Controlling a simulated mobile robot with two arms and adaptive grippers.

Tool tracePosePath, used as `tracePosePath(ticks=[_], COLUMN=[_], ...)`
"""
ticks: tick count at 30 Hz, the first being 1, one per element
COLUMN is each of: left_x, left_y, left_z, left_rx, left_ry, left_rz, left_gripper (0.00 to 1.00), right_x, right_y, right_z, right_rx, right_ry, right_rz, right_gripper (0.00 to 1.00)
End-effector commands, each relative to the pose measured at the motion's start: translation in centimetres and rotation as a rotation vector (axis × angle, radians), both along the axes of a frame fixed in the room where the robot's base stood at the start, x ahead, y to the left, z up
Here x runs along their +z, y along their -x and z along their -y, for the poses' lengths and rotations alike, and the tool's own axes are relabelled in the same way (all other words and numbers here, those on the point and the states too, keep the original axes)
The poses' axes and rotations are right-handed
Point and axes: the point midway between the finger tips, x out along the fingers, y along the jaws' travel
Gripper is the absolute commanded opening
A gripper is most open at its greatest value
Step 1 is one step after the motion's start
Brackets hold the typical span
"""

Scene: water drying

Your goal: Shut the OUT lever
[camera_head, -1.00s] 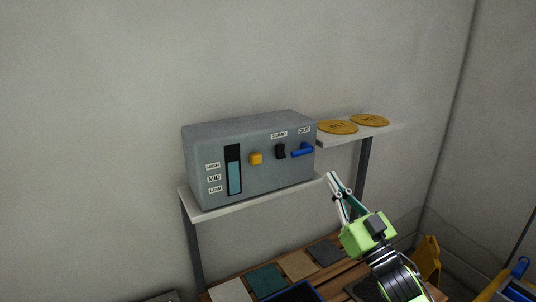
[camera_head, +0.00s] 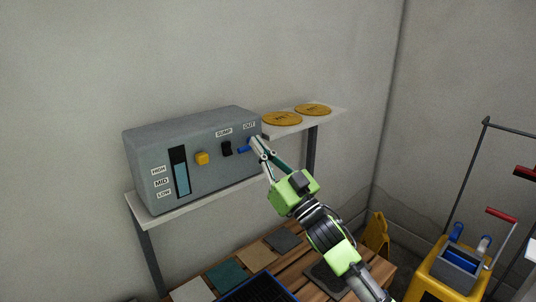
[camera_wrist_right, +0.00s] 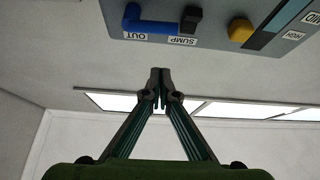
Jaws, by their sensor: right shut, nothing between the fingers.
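The grey control box (camera_head: 205,185) stands on a wall shelf, with a level gauge, a yellow knob and a black SUMP lever (camera_head: 227,149). The blue OUT lever (camera_head: 243,150) is at the right end of its front, under the OUT label, lying roughly sideways. My right gripper (camera_head: 256,143) is shut and empty; its fingertips overlap the lever's right end in the head view. In the right wrist view the box is upside down, and the blue lever (camera_wrist_right: 150,27) shows clear of the shut fingertips (camera_wrist_right: 161,76). Contact cannot be told. My left gripper is out of view.
Two yellow discs (camera_head: 282,118) lie on the higher shelf (camera_head: 331,115) right of the box. Below, a slatted wooden table (camera_head: 305,265) holds several coloured slabs. A yellow cart (camera_head: 437,284) stands at the lower right. The wall behind is bare.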

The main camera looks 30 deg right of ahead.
Motion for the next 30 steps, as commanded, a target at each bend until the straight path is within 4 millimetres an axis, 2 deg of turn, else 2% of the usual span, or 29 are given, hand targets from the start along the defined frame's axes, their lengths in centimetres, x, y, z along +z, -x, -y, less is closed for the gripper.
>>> tracePosePath(ticks=[1,3,5,6,9,15,30], left_x=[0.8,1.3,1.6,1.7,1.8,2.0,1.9], left_y=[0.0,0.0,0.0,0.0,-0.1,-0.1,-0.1], left_z=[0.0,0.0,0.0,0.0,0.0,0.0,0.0], left_rx=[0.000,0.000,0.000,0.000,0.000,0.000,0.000], left_ry=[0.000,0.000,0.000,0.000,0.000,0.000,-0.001], left_rz=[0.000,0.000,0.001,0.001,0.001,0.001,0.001], left_gripper=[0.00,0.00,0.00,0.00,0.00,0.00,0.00], right_x=[1.1,1.8,2.3,1.7,-0.3,-1.9,-2.2], right_y=[-0.9,-2.1,-3.1,-3.5,-3.6,-3.9,-3.9], right_z=[-0.1,-0.3,-0.5,-0.5,-0.5,-0.5,-0.5], right_rx=[-0.001,-0.001,0.001,-0.001,0.000,-0.001,0.000], right_ry=[-0.001,-0.001,-0.002,-0.004,-0.005,-0.002,0.008], right_rz=[0.002,0.002,0.002,-0.005,-0.006,-0.002,0.000], right_gripper=[0.00,0.00,0.00,0.00,0.00,0.00,0.00])
